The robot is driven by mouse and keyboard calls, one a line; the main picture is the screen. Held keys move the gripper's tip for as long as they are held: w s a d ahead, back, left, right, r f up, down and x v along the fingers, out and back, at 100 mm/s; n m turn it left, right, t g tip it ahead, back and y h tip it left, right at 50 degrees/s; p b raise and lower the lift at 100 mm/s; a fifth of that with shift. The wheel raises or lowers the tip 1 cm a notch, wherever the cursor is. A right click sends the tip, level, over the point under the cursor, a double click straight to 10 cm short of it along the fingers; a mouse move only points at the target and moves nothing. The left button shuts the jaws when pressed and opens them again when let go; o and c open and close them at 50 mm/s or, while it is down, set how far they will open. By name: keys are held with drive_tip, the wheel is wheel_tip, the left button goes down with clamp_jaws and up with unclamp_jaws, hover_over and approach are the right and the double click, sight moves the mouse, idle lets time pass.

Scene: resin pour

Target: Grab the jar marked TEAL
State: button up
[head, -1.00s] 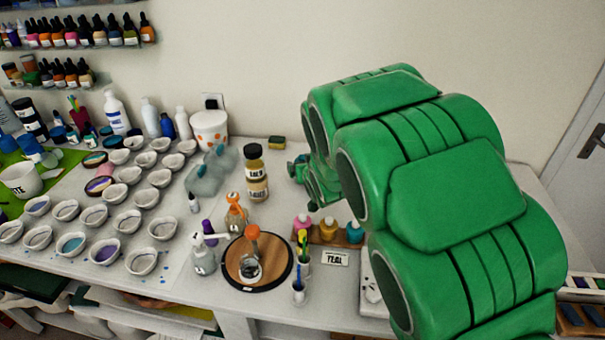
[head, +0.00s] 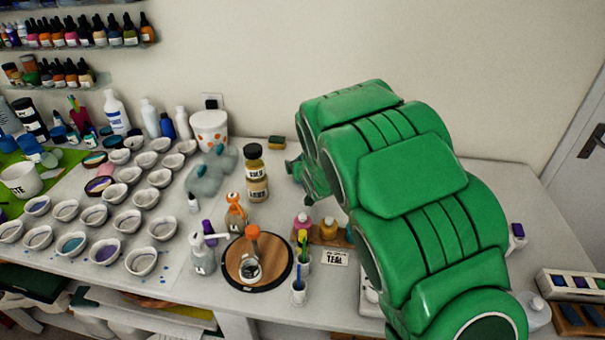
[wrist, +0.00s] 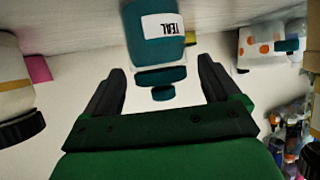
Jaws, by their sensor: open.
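The jar marked TEAL (wrist: 158,42) shows in the wrist view at top centre, upside down in the picture, with a white label and dark teal discs at its lid end. My gripper (wrist: 162,68) is open. Its two dark fingers stand either side of the lid end in the picture, and I see no contact. The gripper end (head: 294,168) shows there small and partly hidden, at the arm's left.
A TEAL card (head: 334,258) lies before a small wooden rack with pink and yellow bottles. Two stacked jars (head: 255,175) stand left of my gripper. A dotted white bucket (head: 209,131) and many cups (head: 122,195) fill the left. A sponge (head: 276,143) lies behind.

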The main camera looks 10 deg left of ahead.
drive_tip(key=shift+w+a+f, duration=0.25)
drive_tip(key=shift+w, duration=0.3)
drive_tip(key=shift+c, duration=0.3)
drive_tip(key=c, duration=1.2)
drive_tip(key=shift+r, duration=0.15)
drive_tip(key=shift+c, duration=0.2)
drive_tip(key=shift+r, duration=0.3)
drive_tip(key=c, duration=0.3)
wheel_tip(320, 180, up, 2)
drive_tip(key=shift+r, duration=0.1)
drive_tip(key=v, duration=0.5)
drive_tip(key=r+v, duration=0.1)
drive_tip(key=v, duration=0.5)
drive_tip(key=w+a+r+v, duration=0.1)
drive_tip(key=v, duration=0.5)
drive_tip(key=shift+d+r, duration=0.1)
drive_tip(key=shift+r, duration=0.15)
